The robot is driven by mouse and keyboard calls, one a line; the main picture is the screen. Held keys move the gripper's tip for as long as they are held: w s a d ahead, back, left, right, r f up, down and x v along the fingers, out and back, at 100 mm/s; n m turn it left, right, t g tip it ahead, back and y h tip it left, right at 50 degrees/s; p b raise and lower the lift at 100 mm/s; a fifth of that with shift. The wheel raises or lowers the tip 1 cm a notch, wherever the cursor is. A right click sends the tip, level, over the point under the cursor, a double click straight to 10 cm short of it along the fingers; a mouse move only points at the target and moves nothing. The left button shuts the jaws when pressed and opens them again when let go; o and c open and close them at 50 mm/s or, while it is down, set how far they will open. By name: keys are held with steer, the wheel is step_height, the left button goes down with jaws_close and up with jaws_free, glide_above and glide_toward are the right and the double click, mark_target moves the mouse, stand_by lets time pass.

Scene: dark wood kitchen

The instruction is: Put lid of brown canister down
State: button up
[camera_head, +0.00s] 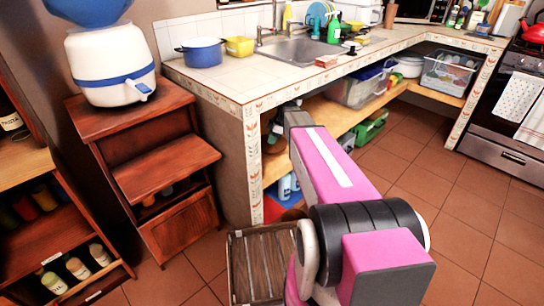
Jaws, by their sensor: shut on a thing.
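My arm (335,165) reaches forward from the lower right toward the front edge of the tiled counter. Its grey far end (297,118) overlaps the counter's edge in the picture. My gripper's fingers are not visible beyond it, so I cannot see what they hold. I cannot make out the brown canister or its lid. A small brown shape (292,213) shows low beside my arm, mostly hidden, and I cannot tell what it is.
The tiled counter (225,82) holds a blue pot (202,52), a yellow container (240,46) and a sink (300,50). A shelf below holds plastic bins (362,88). A wooden cabinet (150,165) stands left; a slatted crate (262,262) sits below. Floor is clear at right.

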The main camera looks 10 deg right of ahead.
mark_target(278, 143)
step_height(278, 143, down, 10)
steer(key=shift+r, duration=0.25)
steer(key=shift+f, duration=0.1)
steer(key=o, duration=0.9)
steer(key=v, duration=1.2)
steer(key=shift+s+a, duration=0.1)
steer(key=shift+a, duration=0.05)
steer(key=s+a+f+m+h, duration=0.1)
steer(key=s+a+m+h, duration=0.1)
steer(key=s+m, duration=0.6)
steer(key=s+a+f+m+h, duration=0.1)
steer(key=s+m, duration=0.6)
steer(key=s, duration=0.8)
steer(key=shift+a+m+g+h, duration=0.4)
steer(key=shift+a+h, duration=0.4)
steer(key=shift+a, duration=0.05)
